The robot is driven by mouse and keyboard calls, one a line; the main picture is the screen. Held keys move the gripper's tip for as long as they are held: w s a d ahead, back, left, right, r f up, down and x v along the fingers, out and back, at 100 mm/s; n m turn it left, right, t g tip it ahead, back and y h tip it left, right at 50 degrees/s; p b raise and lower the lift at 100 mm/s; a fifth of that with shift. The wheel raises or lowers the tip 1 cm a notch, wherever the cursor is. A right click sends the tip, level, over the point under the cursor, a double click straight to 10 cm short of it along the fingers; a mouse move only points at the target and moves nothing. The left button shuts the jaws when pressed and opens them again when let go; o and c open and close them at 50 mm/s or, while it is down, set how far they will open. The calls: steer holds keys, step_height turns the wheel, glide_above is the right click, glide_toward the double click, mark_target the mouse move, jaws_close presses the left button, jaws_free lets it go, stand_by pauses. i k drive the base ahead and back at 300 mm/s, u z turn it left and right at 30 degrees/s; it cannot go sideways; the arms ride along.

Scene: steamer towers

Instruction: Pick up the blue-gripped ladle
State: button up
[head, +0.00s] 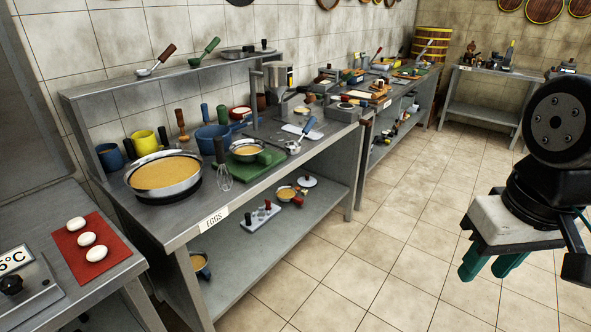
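Two other ladles lie on the raised back shelf, one brown-gripped (157,60) and one green-gripped (206,50). My gripper (490,270) hangs over the tiled floor at the right, well away from the blue-gripped ladle. Its green fingers are apart with nothing visible between them.
On the EGGS table (190,228), a wide pan of yellow mix (165,173), a whisk (224,178) and a bowl on a green board (262,164) stand left of the ladle. More cluttered benches run behind. The floor (400,245) between table and gripper is clear.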

mark_target(293, 148)
steer(key=z, duration=1.1)
steer(key=k, duration=0.1)
steer(key=u, duration=2.05)
steer(key=i, duration=1.3)
steer(key=z, duration=0.7)
steer(key=i, duration=0.45)
steer(key=z, duration=0.45)
